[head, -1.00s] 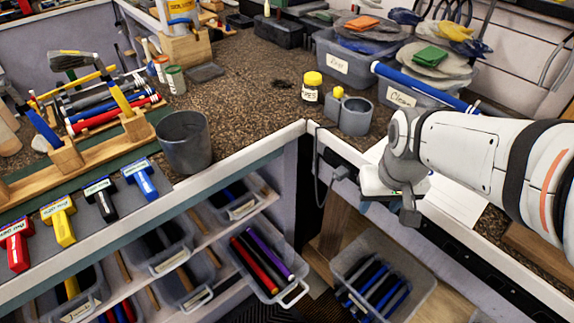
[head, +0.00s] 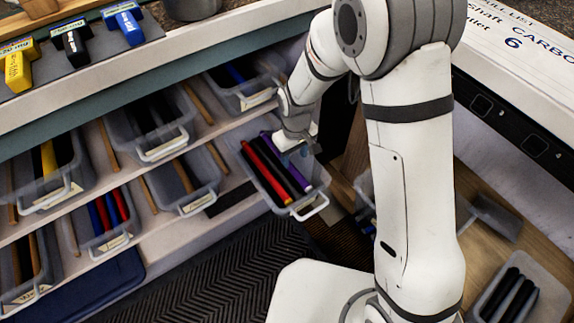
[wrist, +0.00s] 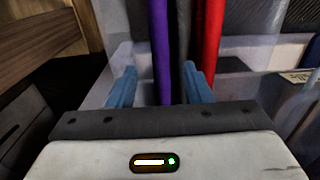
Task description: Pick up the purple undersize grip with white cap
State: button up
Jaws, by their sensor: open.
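The purple grip (head: 299,180) lies in a grey bin (head: 258,190) on the lower shelf, beside a black grip (head: 282,172) and a red grip (head: 265,173). My gripper (wrist: 162,88) is open over this bin. In the wrist view the purple grip (wrist: 160,45) runs up the picture between the two blue fingers. The black grip (wrist: 187,40) is just right of it, close to the right finger. The red grip (wrist: 211,45) is outside the right finger. The grips' near ends are hidden behind my gripper body.
Other bins of grips stand on the shelves to the left, such as one with blue and red grips (head: 108,215). A bin above (head: 240,95) is close to my wrist. The counter edge (head: 200,50) runs above the shelves. Another bin with black grips (head: 520,290) is at lower right.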

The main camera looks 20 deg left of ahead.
aim_at(294, 169)
notch_tip(294, 169, down, 6)
jog(key=shift+s+f+b, duration=0.1)
jog(key=shift+s+b, duration=0.05)
jog(key=shift+b, duration=1.1)
jog(key=shift+c, duration=0.5)
jog(key=c, duration=0.9)
